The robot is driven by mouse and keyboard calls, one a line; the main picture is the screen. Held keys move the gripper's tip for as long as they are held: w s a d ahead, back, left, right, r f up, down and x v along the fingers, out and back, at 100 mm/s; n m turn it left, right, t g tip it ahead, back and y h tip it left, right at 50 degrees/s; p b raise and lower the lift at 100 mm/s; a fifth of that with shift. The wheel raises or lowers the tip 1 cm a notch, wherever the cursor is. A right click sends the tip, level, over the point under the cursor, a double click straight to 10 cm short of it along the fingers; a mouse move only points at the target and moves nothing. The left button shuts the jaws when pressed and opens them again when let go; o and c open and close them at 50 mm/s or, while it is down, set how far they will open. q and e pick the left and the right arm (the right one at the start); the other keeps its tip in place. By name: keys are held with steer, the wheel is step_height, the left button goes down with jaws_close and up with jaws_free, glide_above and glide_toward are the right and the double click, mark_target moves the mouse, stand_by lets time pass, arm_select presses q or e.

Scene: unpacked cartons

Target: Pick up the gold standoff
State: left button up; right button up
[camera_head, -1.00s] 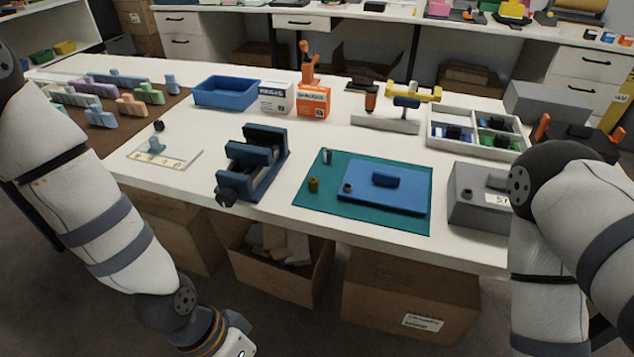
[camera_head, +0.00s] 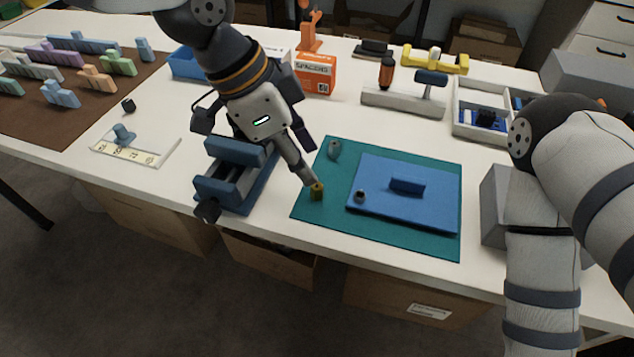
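The gold standoff (camera_head: 317,193) stands upright near the left edge of the green mat (camera_head: 410,241). My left gripper (camera_head: 311,181) comes in from the upper left, with a grey finger slanting down to the top of the standoff. The finger overlaps the standoff's upper part, and I cannot tell whether it touches. The fingers are seen nearly side-on, so their gap does not show. My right arm is at the right edge, but its gripper is out of view.
A blue vise (camera_head: 238,187) stands close left of the mat. A blue plate (camera_head: 425,212) with a small dark post (camera_head: 360,196) lies on the mat. A grey standoff (camera_head: 334,149) stands at its back left. An orange spacers box (camera_head: 316,75) stands behind.

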mark_target(317, 186)
arm_select(q)
steer(key=x, duration=0.6)
steer(key=shift+s+a+f, duration=0.2)
jaws_close()
